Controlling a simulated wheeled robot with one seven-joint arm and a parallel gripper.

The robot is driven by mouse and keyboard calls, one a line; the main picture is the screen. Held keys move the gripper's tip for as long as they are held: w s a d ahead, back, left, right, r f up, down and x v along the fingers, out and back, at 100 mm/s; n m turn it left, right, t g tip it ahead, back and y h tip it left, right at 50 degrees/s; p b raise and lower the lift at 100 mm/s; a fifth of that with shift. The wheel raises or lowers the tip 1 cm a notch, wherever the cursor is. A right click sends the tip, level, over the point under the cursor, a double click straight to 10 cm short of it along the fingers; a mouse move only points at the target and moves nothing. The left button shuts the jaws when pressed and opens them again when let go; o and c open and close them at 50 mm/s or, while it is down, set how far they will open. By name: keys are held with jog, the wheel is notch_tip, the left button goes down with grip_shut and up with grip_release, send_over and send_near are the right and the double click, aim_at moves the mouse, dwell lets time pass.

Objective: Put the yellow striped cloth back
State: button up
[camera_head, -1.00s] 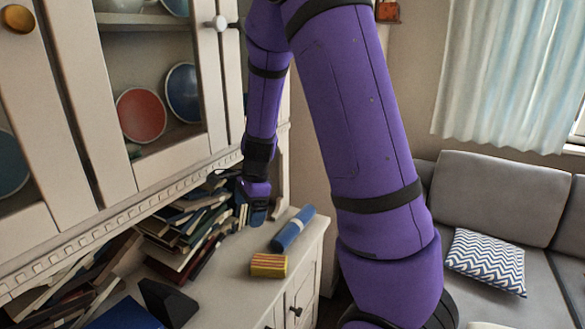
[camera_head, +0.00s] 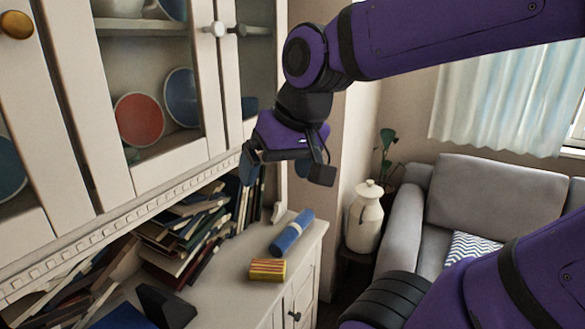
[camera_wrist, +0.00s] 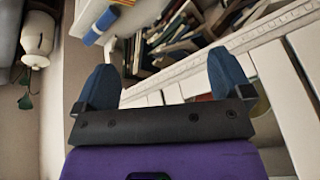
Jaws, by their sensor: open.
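The yellow striped cloth (camera_head: 267,270) is a small folded block with red and yellow stripes. It lies on the white cabinet top (camera_head: 228,285) near its right edge, in front of a blue roll (camera_head: 291,232). My gripper (camera_head: 283,172) is open and empty, held in the air above and behind the cloth, in front of the upper cabinet. In the wrist view the two blue fingers (camera_wrist: 165,68) stand wide apart with nothing between them. There a bit of yellow, likely the cloth (camera_wrist: 124,2), shows at the top edge beside the blue roll (camera_wrist: 101,25).
Books (camera_head: 180,235) lean and lie in a heap left of the cloth. The upper cabinet (camera_head: 160,170) with plates overhangs the cabinet top. A white jar (camera_head: 366,215) and a grey sofa (camera_head: 430,205) stand to the right. The space around the cloth's front and right is clear.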

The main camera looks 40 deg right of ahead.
jog(key=shift+s+r+n+h, duration=0.25)
jog(key=shift+s+n, duration=0.3)
jog(key=shift+s, duration=0.3)
jog(key=shift+s+r+n+h, duration=0.2)
jog(key=shift+s+n, duration=0.35)
jog(key=shift+s, duration=0.3)
